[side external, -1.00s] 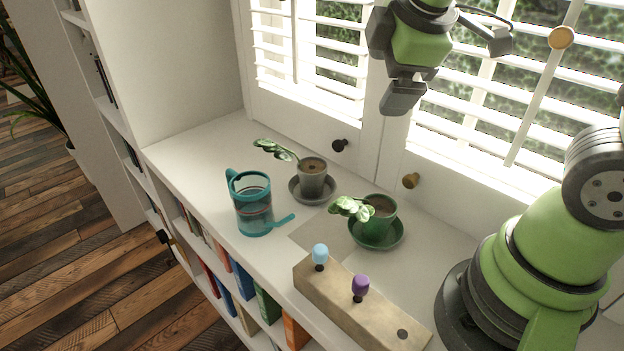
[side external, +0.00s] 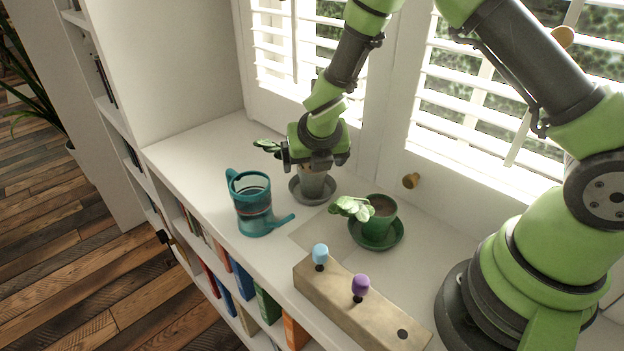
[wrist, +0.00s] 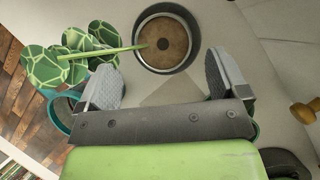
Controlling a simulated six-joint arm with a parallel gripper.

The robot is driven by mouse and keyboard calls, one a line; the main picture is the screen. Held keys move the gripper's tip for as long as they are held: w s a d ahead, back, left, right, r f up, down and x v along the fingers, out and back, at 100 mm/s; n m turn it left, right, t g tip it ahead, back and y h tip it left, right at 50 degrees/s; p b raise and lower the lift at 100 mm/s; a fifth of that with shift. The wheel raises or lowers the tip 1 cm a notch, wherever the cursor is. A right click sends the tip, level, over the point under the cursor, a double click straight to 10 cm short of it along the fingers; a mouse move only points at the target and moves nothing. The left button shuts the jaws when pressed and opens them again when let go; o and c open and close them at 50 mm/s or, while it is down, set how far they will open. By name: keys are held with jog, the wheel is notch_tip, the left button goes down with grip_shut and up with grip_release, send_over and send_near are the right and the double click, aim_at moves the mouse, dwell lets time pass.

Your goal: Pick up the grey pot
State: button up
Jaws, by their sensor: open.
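The grey pot (side external: 314,186) stands upright on its grey saucer (side external: 297,192) on the white shelf top. It holds brown soil and a leafy sprig (side external: 268,146) that leans left. My gripper (side external: 316,164) is just above the pot and hides its top in the side view. In the wrist view my gripper (wrist: 165,78) is open, with its two fingers apart and nothing between them. There the pot (wrist: 167,68) lies just past the fingertips, centred between them, with the stem and green leaves (wrist: 85,50) reaching left. I cannot tell whether a finger touches the pot.
A teal pitcher (side external: 253,212) stands close at the left front. A green pot (side external: 374,232) with a plant sits on a green saucer (side external: 397,239) to the right. A wooden block (side external: 345,305) with blue and purple pegs is at the front. Window shutters (side external: 480,100) are behind.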

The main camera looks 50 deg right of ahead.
jog(key=x, duration=0.5)
jog(key=shift+d+f, duration=0.1)
jog(key=shift+d, duration=0.15)
jog(key=shift+c, duration=0.2)
jog(key=c, duration=1.2)
jog(key=shift+r, duration=6.6)
jog(key=shift+f, duration=0.1)
